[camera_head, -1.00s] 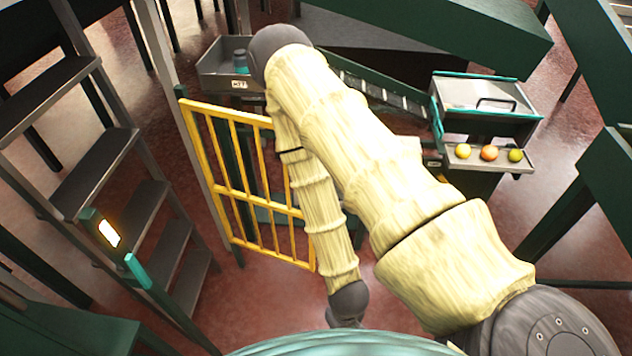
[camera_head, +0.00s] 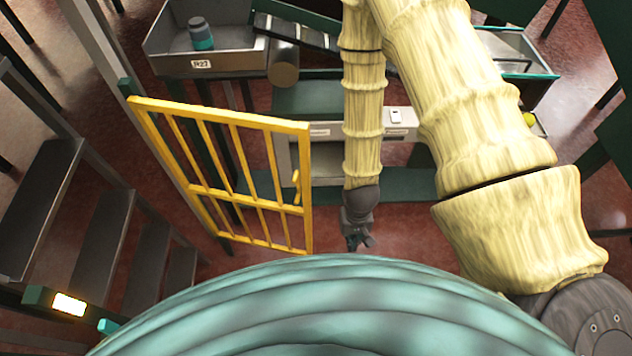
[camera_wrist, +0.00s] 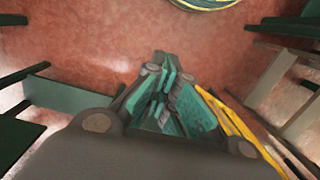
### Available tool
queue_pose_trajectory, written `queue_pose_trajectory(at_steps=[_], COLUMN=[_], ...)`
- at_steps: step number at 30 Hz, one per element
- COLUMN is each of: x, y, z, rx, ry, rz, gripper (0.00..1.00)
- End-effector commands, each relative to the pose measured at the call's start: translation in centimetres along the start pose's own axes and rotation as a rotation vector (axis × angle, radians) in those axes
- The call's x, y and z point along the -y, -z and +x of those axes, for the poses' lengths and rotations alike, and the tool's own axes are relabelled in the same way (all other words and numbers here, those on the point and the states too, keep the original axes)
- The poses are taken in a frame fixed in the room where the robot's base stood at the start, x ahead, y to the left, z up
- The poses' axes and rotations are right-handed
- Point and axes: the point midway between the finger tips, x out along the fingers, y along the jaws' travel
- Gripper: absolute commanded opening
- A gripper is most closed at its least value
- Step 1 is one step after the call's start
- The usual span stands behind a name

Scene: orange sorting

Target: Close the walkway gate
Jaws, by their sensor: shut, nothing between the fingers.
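The yellow barred walkway gate (camera_head: 203,187) stands left of centre in the head view, hung from a post at its left side. It stands at an angle across the floor, and a small yellow handle is at its right side. My gripper (camera_head: 361,243) hangs low to the right of the gate's free edge, apart from it in the head view. In the wrist view my gripper (camera_wrist: 168,118) is shut and empty, pointing over the red floor. The yellow gate (camera_wrist: 238,125) shows along the right of the wrist view.
Metal steps (camera_head: 98,245) with a lit panel (camera_head: 69,304) stand at the left. A grey bin (camera_head: 180,55) holding a grey and teal bottle (camera_head: 200,35) is behind the gate. A bench (camera_head: 325,165) stands behind my gripper. Red floor is clear around the gripper.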

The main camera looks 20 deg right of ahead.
Motion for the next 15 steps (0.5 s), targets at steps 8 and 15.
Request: queue_pose_trajectory(at_steps=[8,15], x=[3.4,5.7], y=[11.3,18.3], z=[-5.1,-12.4], rx=[0.096,0.194], ry=[0.031,0.050], rz=[0.178,0.290], gripper=[0.00,0.00])
